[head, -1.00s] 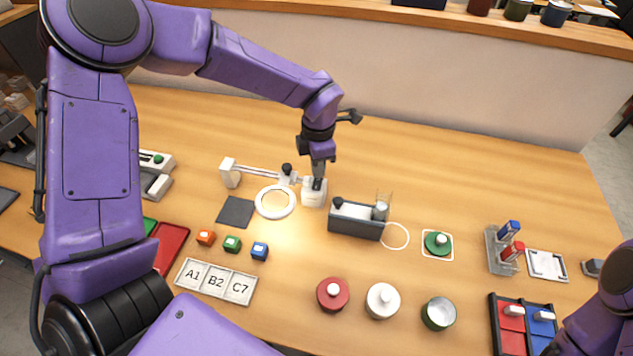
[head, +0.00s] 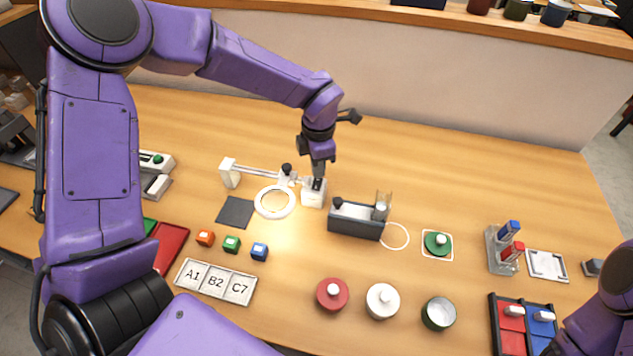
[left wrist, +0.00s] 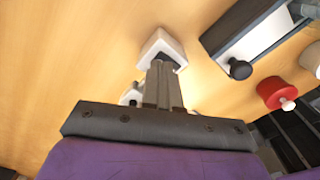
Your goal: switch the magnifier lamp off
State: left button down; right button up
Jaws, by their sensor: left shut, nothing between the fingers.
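The magnifier lamp has a white ring head (head: 275,202), a jointed white arm (head: 257,174) and a white block base (head: 313,196). The ring looks pale and bright; I cannot tell for sure whether it is lit. My left gripper (head: 318,184) points down at the top of the base, fingers shut and empty. In the left wrist view the shut fingertips (left wrist: 162,66) are over the base (left wrist: 163,45), at or just above its dark top part. The fingers hide much of that top, so contact is unclear. My right gripper is out of view.
A dark grey box (head: 355,222) stands close to the right of the base. Red, white and green round pieces (head: 383,300) stand in front. The table behind the lamp is clear.

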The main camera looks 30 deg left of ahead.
pick_arm(q)
jog(key=shift+f+b, duration=0.6)
jog(key=shift+f, duration=0.45)
dwell(0.4)
jog(key=shift+r, duration=0.1)
notch_tip(320, 180, up, 7)
jog(key=p, duration=0.6)
jog(key=shift+p, duration=0.4)
